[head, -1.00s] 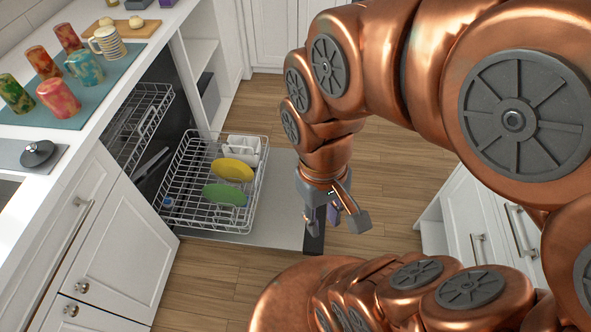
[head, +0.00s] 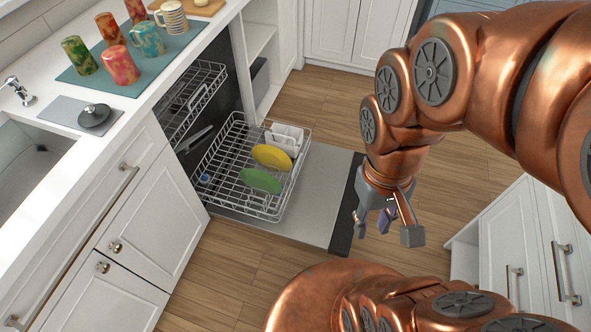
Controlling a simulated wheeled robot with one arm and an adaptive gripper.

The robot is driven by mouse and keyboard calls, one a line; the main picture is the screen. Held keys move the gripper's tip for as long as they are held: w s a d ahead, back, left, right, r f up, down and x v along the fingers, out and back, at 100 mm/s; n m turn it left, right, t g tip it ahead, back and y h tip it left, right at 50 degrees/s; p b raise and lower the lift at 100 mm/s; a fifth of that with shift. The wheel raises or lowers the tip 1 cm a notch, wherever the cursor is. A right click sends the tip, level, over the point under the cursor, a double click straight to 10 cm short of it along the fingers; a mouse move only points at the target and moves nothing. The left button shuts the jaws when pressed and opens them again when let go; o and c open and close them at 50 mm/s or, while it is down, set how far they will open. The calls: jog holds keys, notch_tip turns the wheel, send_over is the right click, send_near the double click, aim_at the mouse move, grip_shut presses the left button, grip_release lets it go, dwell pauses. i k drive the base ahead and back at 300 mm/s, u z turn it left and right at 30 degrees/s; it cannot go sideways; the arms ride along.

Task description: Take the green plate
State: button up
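The green plate (head: 261,181) stands tilted in the lower rack (head: 222,176) of the open dishwasher. A yellow plate (head: 271,157) stands just behind it in the same rack. My gripper (head: 385,228) hangs to the right of the rack, near the outer edge of the lowered dishwasher door (head: 318,196). It is apart from both plates. Its fingers appear spread with nothing between them.
A white cutlery basket (head: 285,138) sits at the rack's back right corner. White drawers (head: 520,240) stand at the right. Wooden floor (head: 225,265) is free in front.

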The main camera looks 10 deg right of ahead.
aim_at(259, 179)
jog(key=u, duration=0.35)
jog(key=i, duration=0.45)
jog(key=u, duration=1.5)
